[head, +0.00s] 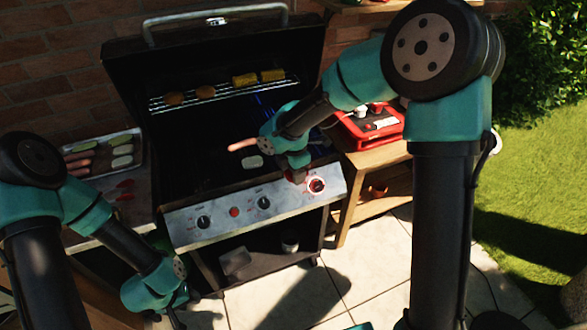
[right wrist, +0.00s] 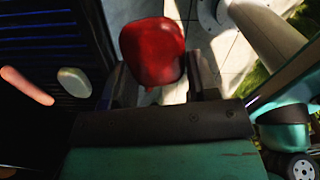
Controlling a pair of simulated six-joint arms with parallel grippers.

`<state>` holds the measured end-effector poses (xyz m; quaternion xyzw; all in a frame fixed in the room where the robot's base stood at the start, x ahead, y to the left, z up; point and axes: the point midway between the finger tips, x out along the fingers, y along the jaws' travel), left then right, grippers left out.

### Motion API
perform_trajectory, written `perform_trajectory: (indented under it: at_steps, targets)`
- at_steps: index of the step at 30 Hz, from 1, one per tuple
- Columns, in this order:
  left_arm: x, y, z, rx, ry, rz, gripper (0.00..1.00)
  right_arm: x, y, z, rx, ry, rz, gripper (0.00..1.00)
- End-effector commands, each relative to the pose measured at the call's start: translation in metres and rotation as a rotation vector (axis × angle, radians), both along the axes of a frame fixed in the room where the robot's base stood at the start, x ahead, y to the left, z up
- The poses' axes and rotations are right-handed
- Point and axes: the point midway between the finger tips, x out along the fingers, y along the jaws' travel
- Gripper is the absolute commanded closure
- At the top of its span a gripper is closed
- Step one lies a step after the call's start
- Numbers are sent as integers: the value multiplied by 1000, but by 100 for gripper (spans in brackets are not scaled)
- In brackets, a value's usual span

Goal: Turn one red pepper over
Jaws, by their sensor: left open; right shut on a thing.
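In the right wrist view a glossy red pepper piece (right wrist: 152,48) is at the tips of my right gripper (right wrist: 160,82), which is shut on it. In the head view the right gripper (head: 297,172) is over the grill's front right edge, above the control panel, and the pepper is mostly hidden by it.
The open grill (head: 195,170) holds a sausage (head: 241,146) and a pale slice (head: 252,161). Corn (head: 245,80) and brown pieces (head: 175,98) sit on its upper rack. A tray of food (head: 110,135) is at left. A red tray (head: 365,140) is on the right side table.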

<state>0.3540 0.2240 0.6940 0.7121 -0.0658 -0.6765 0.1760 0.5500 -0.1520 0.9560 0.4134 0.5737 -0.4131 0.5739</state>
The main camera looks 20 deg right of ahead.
Motion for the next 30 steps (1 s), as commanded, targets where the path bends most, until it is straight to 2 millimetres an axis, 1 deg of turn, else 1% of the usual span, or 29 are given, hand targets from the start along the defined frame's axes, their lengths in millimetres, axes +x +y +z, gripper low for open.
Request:
perform_trajectory:
  at_steps: [16, 20, 23, 26, 30]
  targets:
    - [0, 0, 0, 0, 0, 0, 57, 1, 0, 0, 0, 0, -4, 69]
    - [0, 0, 0, 0, 0, 0, 57, 2, -1, 0, 0, 0, -44, 69]
    - [0, 0, 0, 0, 0, 0, 57, 3, -3, 0, 0, 0, -116, 69]
    - [0, 0, 0, 0, 0, 0, 57, 6, -6, 0, 0, 1, -226, 69]
    - [0, 0, 0, 0, 0, 0, 57, 10, -11, 0, 0, 1, -422, 69]
